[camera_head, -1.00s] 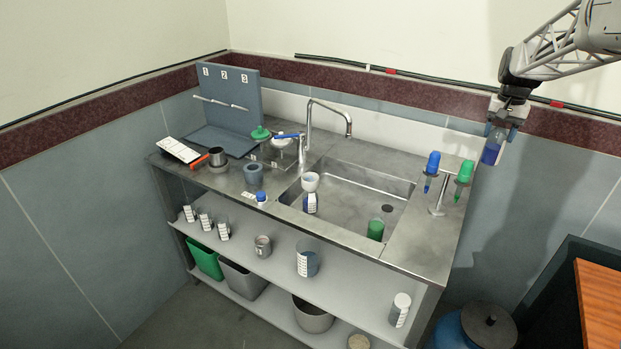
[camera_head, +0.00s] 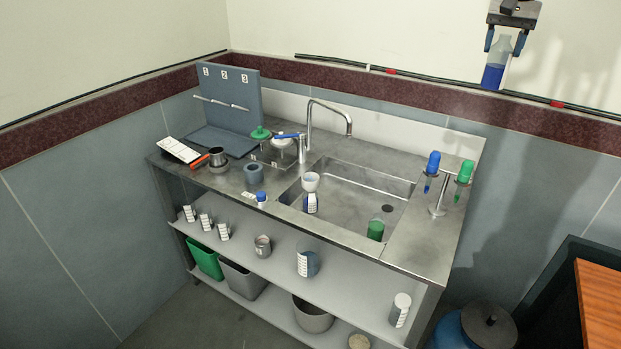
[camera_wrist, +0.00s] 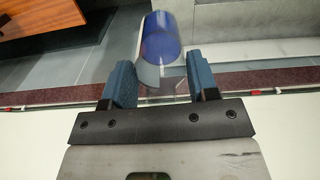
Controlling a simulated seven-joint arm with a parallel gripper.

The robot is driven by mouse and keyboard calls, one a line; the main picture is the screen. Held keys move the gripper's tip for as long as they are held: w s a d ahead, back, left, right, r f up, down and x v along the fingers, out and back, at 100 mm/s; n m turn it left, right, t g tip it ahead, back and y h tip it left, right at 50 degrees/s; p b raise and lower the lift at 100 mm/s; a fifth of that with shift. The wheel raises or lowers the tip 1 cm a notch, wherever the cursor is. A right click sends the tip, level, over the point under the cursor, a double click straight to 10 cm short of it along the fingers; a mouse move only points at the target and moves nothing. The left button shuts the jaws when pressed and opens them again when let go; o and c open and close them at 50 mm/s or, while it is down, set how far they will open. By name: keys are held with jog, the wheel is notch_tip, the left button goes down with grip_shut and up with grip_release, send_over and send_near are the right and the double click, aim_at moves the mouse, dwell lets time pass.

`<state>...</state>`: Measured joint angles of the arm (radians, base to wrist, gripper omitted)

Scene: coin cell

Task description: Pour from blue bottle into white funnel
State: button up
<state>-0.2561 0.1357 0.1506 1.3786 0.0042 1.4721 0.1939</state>
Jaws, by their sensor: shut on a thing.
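The blue bottle (camera_head: 494,74) is clear with blue liquid in its lower part. My gripper (camera_head: 505,42) is shut on it near its upper part and holds it high above the bench's right end, tilted slightly. In the wrist view the bottle (camera_wrist: 161,38) shows between the fingers of my gripper (camera_wrist: 160,82), its blue end facing away. The white funnel (camera_head: 310,181) sits on top of a container with a white label and dark blue contents, standing upright at the left part of the sink. The bottle is far from the funnel, up and to the right.
A tall curved faucet (camera_head: 333,112) rises behind the sink (camera_head: 350,183). A green-liquid bottle (camera_head: 376,228) stands in the sink's front right. A stand (camera_head: 438,205) with blue-topped and green-topped droppers is at the right. The air between bottle and funnel looks clear.

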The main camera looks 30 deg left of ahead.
jog(key=s+a+r, duration=0.5)
jog(key=a+r, duration=0.1)
jog(key=r, duration=0.3)
jog(key=a+f+m, duration=0.2)
jog(key=a+f, duration=0.5)
jog(key=a, duration=0.5)
jog(key=w+a+f+m, duration=0.1)
jog(key=a+f, duration=0.7)
jog(key=a, duration=0.3)
jog(key=a+f+m, duration=0.2)
jog(key=a+f, duration=0.5)
jog(key=a, duration=0.5)
jog(key=s+a+f+m, duration=0.1)
jog(key=a+f, duration=0.3)
jog(key=f, duration=0.5)
jog(key=s+a+f+m, duration=0.1)
jog(key=a+f, duration=0.3)
jog(key=f, duration=0.5)
jog(key=s+a+f+m, duration=0.1)
jog(key=a+f, duration=0.3)
jog(key=f, duration=0.5)
jog(key=shift+s+m, duration=0.25)
jog(key=shift+m, duration=0.65)
jog(key=shift+d, duration=0.15)
